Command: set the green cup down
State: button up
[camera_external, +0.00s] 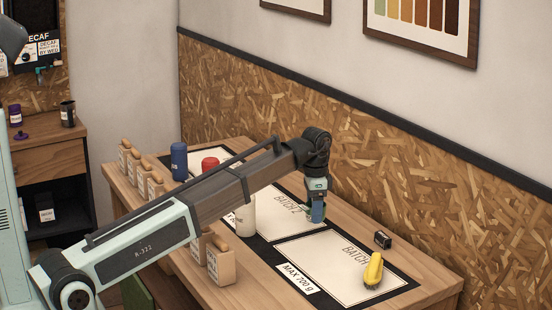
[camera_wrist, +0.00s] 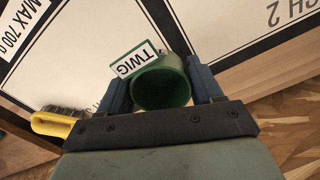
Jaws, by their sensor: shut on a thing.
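The green cup (camera_wrist: 163,88) is seen from above in the wrist view, its open mouth facing the camera. A green-edged tag reading TWIG (camera_wrist: 136,60) is beside its rim. My gripper (camera_wrist: 163,82) is shut on the cup, with one blue finger on each side. In the external view my gripper (camera_external: 317,212) points down over the BATCH 2 card (camera_external: 283,197); the fingers hide most of the cup there. I cannot tell whether the cup's base touches the card.
A yellow-handled brush (camera_external: 373,270) lies on the near right card, close to a small black box (camera_external: 383,240). A white cylinder (camera_external: 246,215), a red item (camera_external: 210,163) and a blue canister (camera_external: 179,160) stand farther left. Wooden boxes (camera_external: 221,264) line the table's front edge.

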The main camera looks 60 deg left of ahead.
aim_at(314, 238)
jog(key=shift+f, duration=2.85)
jog(key=shift+f, duration=0.1)
jog(key=o, duration=1.1)
notch_tip(314, 238, up, 12)
jog(key=shift+r, duration=0.1)
